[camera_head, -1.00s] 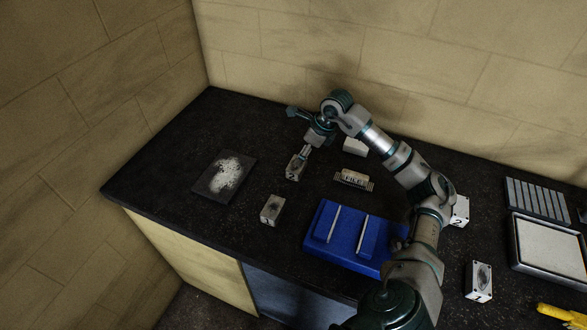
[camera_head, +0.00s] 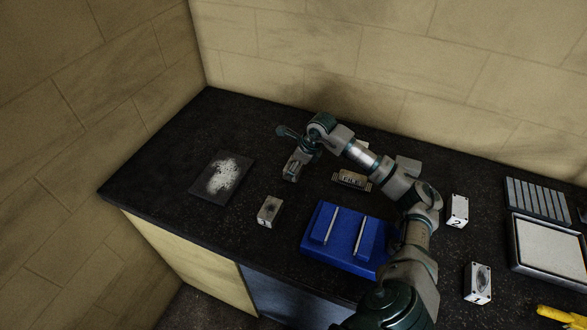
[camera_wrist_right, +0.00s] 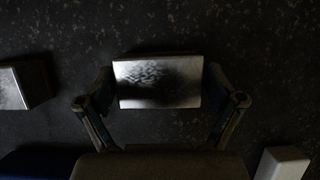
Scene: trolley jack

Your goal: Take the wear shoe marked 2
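A pale block marked 2 (camera_head: 457,211) stands on the dark bench, right of my right arm's elbow. My right gripper (camera_head: 291,170) is low over the bench at the back left, far from that block. In the right wrist view the right gripper (camera_wrist_right: 157,88) is open, with one finger on each side of a pale block with a dark smudged face (camera_wrist_right: 157,82). Narrow gaps seem to show beside it; contact is unclear. No number is readable on it. My left gripper is not in view.
Another smudged block (camera_head: 270,211) lies left of a blue fixture (camera_head: 318,250). A dusty dark plate (camera_head: 207,190) is at left. A block (camera_head: 478,283), a pale tray (camera_head: 547,245) and a slatted panel (camera_head: 537,199) are at right.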

